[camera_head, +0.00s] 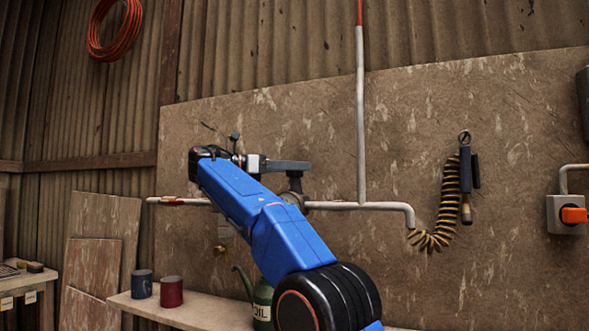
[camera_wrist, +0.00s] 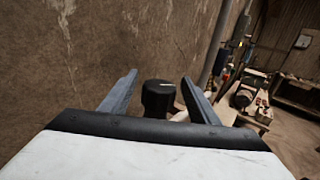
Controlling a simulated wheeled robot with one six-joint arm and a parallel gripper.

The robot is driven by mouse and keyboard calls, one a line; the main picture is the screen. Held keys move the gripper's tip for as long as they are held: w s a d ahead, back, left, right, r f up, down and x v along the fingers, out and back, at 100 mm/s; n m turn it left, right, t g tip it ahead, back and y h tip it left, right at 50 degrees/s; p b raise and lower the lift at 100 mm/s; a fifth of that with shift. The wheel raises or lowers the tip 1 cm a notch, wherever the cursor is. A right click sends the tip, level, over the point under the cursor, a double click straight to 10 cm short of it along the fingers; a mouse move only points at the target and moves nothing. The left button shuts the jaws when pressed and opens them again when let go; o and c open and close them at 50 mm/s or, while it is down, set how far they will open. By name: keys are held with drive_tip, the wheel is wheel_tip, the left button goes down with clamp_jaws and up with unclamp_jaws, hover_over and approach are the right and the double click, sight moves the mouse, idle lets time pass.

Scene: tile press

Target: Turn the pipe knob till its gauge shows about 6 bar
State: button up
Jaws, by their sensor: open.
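The black round knob (camera_wrist: 157,98) with a pale mark on its top shows in the wrist view between my two fingers. My gripper (camera_wrist: 160,78) is open, with one finger on each side of the knob and a visible gap to each. In the head view my gripper (camera_head: 300,166) is above the pipe (camera_head: 340,205), and a dark part that looks like the knob (camera_head: 295,184) shows just under the fingers. The knob's fitting is partly hidden behind my blue arm. The gauge face cannot be made out in either view.
A vertical pipe (camera_head: 360,110) rises right of my gripper. A coiled hose (camera_head: 448,205) hangs further right, near a grey box with an orange switch (camera_head: 573,215). A shelf (camera_head: 205,312) below holds a blue can (camera_head: 142,284), a red can (camera_head: 171,292) and an oil can (camera_head: 263,300).

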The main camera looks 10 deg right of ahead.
drive_tip(key=a, duration=0.7)
drive_tip(key=shift+s+a, duration=0.25)
